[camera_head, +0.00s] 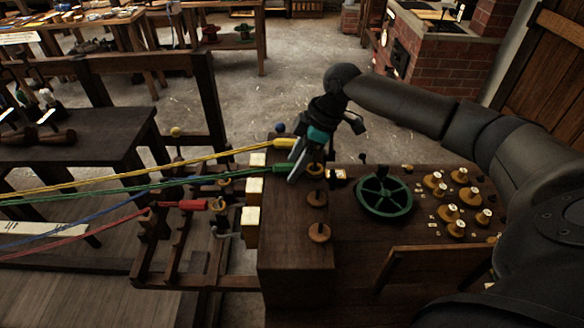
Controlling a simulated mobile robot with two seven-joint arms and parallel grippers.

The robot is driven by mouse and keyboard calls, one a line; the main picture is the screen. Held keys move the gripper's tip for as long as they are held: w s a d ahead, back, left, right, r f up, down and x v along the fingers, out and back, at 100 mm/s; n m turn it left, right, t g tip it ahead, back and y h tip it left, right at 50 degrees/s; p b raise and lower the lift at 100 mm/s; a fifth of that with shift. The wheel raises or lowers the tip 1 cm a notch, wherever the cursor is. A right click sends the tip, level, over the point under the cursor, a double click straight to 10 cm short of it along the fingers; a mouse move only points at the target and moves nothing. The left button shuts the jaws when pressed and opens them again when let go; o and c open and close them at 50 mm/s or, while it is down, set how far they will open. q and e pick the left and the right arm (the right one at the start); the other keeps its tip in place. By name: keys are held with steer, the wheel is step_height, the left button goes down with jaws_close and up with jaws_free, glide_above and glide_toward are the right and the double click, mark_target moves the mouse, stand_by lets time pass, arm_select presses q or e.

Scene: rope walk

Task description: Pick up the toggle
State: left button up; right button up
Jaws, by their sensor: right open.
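My right gripper (299,170) reaches in from the right and points down over the left end of the dark wooden bench (297,265). Its fingers are open, close to the green rope end (282,168) and a round wooden knob (315,171). I cannot tell whether the fingers touch either of these. The yellow rope end (283,143) is just behind, to the left of the wrist. I cannot pick out for certain which small piece is the toggle; the gripper may hide part of it. My left gripper is not in view.
Two more wooden knobs (318,199) stand on the bench. A green handwheel (384,196) and several small wooden pegs (449,213) are to the right. Yellow, green, blue and red strands stretch left; the red one has a red end (193,205).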

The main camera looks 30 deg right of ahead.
steer(key=shift+c, duration=0.2)
jaws_close()
steer(key=shift+r, duration=0.1)
step_height(320, 180, up, 20)
steer(key=p, duration=0.2)
stand_by(0.6)
steer(key=shift+p, duration=0.6)
